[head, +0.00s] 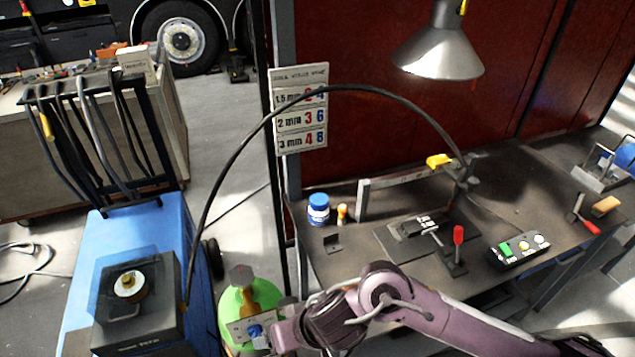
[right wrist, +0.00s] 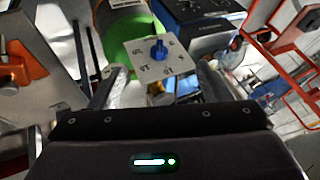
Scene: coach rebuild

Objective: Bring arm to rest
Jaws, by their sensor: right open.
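My right arm (head: 430,318) comes in from the lower right of the head view. Its gripper (head: 280,338) is beside a pale dial plate with a blue knob (head: 255,331), in front of a green gas bottle (head: 236,302). In the right wrist view my gripper (right wrist: 158,88) is open, its fingers either side of the view. The blue knob (right wrist: 159,50) on its numbered plate (right wrist: 150,68) lies just beyond them, with nothing seen between the fingers. Whether a finger touches the plate cannot be told. My left gripper is not in view.
A blue welding machine (head: 185,235) stands left of the bottle, with a black cable arching to the workbench (head: 500,210). The bench holds a red-handled lever (head: 458,236), a button box (head: 518,248) and a blue-capped jar (head: 318,208). A lamp (head: 438,52) hangs above. Grey floor shows behind the machine.

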